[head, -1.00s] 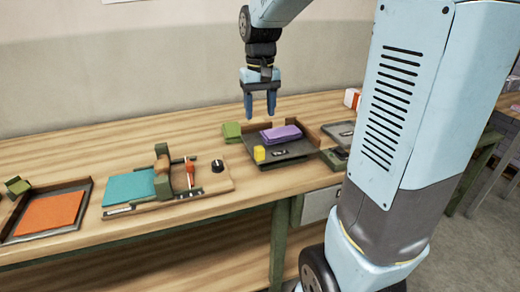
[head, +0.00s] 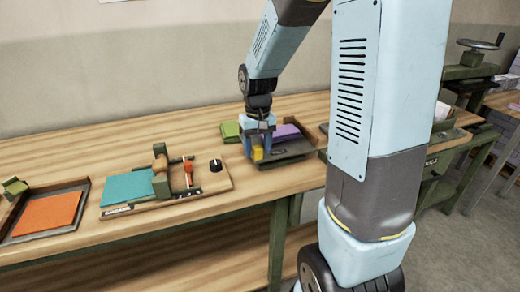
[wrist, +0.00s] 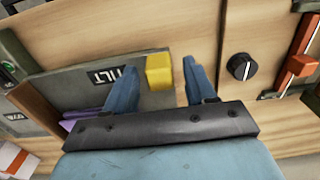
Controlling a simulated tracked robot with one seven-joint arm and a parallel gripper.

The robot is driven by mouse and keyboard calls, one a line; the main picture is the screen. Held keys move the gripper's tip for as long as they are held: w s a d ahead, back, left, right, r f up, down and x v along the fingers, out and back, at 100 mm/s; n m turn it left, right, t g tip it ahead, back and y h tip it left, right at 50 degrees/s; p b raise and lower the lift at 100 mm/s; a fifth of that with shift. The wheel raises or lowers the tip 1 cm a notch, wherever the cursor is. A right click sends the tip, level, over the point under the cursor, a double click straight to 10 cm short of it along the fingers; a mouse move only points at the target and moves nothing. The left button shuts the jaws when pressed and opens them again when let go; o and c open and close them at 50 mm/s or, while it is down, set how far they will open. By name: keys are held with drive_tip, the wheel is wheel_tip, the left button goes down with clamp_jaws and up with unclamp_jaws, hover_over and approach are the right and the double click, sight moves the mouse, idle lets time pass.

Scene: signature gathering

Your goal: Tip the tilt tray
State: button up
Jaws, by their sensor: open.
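The tilt tray (head: 292,150) is a dark, shallow tray on the bench, right of centre in the head view. It fills the left half of the wrist view (wrist: 70,92), with a TILT label on it. A yellow block (wrist: 159,70) sits at the tray's near corner. My gripper (head: 258,153) is low at that corner, and its fingers are open. In the wrist view the two fingertips (wrist: 160,66) lie on either side of the yellow block, with a gap on each side. A purple stack (head: 287,133) lies in the tray, partly hidden by my gripper.
A green pad (head: 230,132) lies behind and left of my gripper. To the left are a black knob (head: 216,165), a red-handled lever (head: 188,170), a teal sheet (head: 128,188) and an orange sheet (head: 47,214) in a tray. My arm hides part of the bench to the right.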

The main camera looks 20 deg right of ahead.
drive_tip(key=shift+f, duration=0.5)
clamp_jaws()
idle(0.3)
